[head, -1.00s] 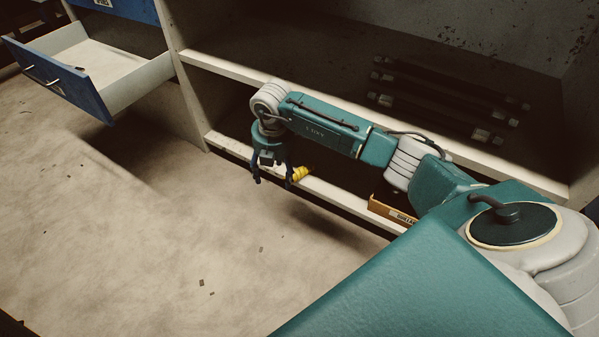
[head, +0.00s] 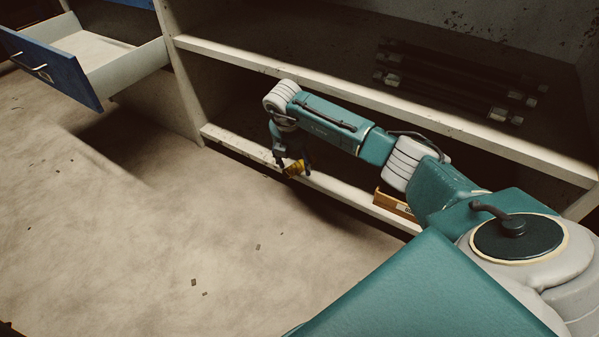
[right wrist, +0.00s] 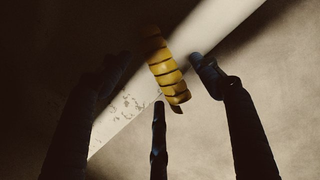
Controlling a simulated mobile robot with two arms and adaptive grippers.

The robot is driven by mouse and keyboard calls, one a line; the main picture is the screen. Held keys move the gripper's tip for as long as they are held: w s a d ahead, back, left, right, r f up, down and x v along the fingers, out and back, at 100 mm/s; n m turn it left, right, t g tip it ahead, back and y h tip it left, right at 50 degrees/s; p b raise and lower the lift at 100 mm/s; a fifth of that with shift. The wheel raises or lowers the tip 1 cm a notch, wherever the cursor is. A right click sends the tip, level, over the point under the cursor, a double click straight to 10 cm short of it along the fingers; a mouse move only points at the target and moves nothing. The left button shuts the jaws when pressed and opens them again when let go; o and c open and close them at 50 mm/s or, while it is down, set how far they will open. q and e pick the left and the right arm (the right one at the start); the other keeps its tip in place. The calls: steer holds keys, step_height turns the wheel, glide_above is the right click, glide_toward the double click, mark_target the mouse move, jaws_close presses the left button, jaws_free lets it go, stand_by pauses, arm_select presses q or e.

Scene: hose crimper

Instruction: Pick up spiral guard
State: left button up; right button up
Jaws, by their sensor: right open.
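The spiral guard is a short yellow coil with dark gaps. In the head view the spiral guard (head: 293,168) is at the front edge of the low white shelf, partly hidden by my right gripper. In the right wrist view the spiral guard (right wrist: 166,68) lies across the white shelf edge, ahead of the fingers. My right gripper (head: 292,169) points down at it with dark fingers spread. In the right wrist view the right gripper (right wrist: 160,80) is open, with fingers on both sides of the guard; I cannot tell whether any touches it. My left gripper is not in view.
The low white shelf edge (head: 345,198) runs under my right arm. A small labelled orange-brown box (head: 396,204) stands on it to the right. Dark hoses (head: 455,85) lie on the upper shelf. An open blue drawer (head: 50,68) juts out at upper left.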

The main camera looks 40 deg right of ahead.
steer(key=shift+x, duration=0.8)
steer(key=shift+r, duration=0.1)
steer(key=shift+c, duration=0.3)
steer(key=c, duration=1)
steer(key=shift+r, duration=0.1)
